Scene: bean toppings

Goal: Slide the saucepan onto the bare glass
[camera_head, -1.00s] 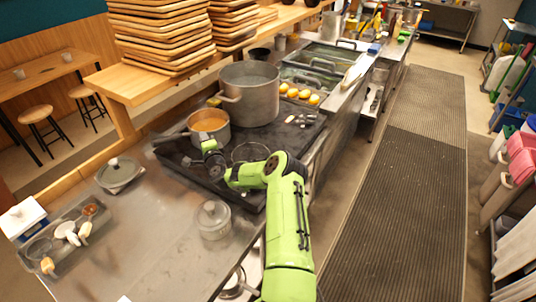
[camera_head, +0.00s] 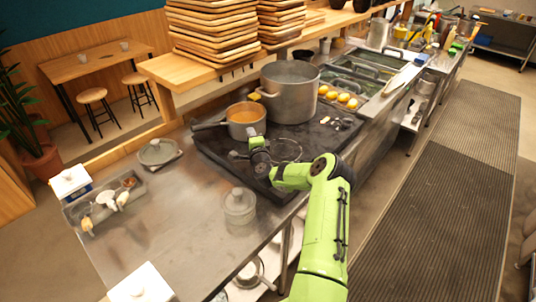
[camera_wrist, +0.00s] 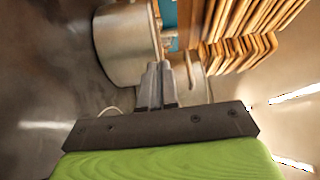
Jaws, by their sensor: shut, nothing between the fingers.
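The saucepan (camera_head: 246,129), a metal pan of orange contents, stands upright on the dark glass cooktop (camera_head: 218,154), left of a large stockpot (camera_head: 290,99). Its handle points left. A bare stretch of glass with a wire ring (camera_head: 287,150) on it lies in front of the stockpot. My gripper (camera_head: 256,141) is shut and empty, low at the saucepan's near side; contact cannot be told. In the wrist view my shut fingers (camera_wrist: 157,82) point toward metal pots, a large one (camera_wrist: 122,47) at left and another partly hidden behind the fingers.
Several yellow-orange round items (camera_head: 340,97) lie right of the stockpot. A lidded glass pot (camera_head: 239,205) stands on the steel counter in front. A lid (camera_head: 157,152) and a condiment tray (camera_head: 105,207) are at left. Stacked wooden trays (camera_head: 212,35) stand on the shelf behind.

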